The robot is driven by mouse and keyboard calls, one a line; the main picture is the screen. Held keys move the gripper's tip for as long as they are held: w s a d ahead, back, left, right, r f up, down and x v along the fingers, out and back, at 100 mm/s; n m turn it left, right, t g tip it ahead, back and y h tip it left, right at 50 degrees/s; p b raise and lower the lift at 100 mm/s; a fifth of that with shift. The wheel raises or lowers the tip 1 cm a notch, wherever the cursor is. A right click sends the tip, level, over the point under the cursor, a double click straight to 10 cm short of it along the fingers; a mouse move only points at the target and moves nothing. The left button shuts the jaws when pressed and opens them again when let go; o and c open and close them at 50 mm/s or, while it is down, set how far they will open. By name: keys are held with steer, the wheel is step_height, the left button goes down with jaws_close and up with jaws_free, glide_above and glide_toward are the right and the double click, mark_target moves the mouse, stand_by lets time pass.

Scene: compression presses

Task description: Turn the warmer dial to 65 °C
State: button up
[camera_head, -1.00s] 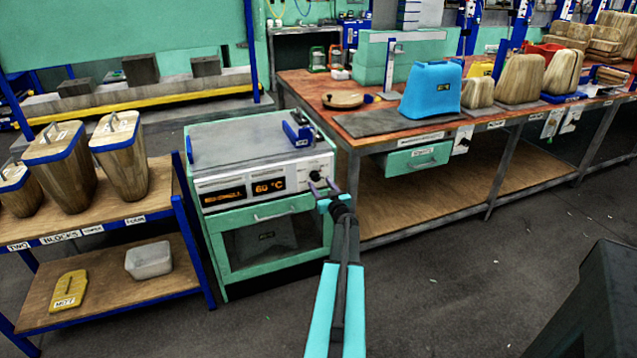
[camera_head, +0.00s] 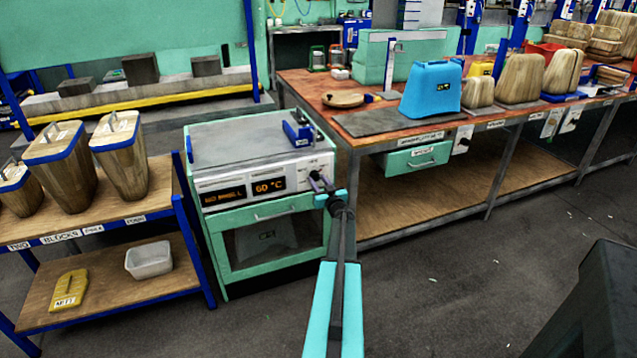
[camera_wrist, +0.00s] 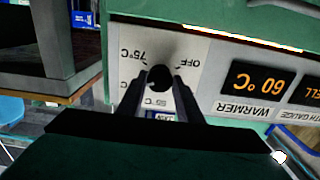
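The warmer (camera_head: 260,135) is a box with a grey top, pale front panel and green drawer. Its display (camera_head: 269,185) reads 60 °C, and shows upside down in the wrist view (camera_wrist: 263,82). The dark round warmer dial (camera_wrist: 160,77) is at the panel's right end in the head view, partly hidden by my gripper (camera_head: 322,182). In the wrist view my gripper's fingers (camera_wrist: 160,84) lie one on each side of the dial. I cannot tell whether they touch it. Dial marks OFF, 55 °C and 75 °C are readable around it; the pointer is not clear.
A workbench (camera_head: 373,147) with a blue container (camera_head: 432,90) stands right of the warmer. A shelf (camera_head: 160,203) with wooden blocks stands to the left. A blue clamp-like fitting (camera_head: 298,132) sits on the warmer's top. The floor in front is clear.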

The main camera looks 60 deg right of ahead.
steer(key=shift+n, duration=0.8)
steer(key=o, duration=1)
steer(key=shift+o, duration=0.2)
steer(key=shift+s, duration=0.1)
steer(key=b+v, duration=0.1)
steer(key=v, duration=1.2)
steer(key=shift+s+a, duration=0.25)
steer(key=shift+a, duration=0.05)
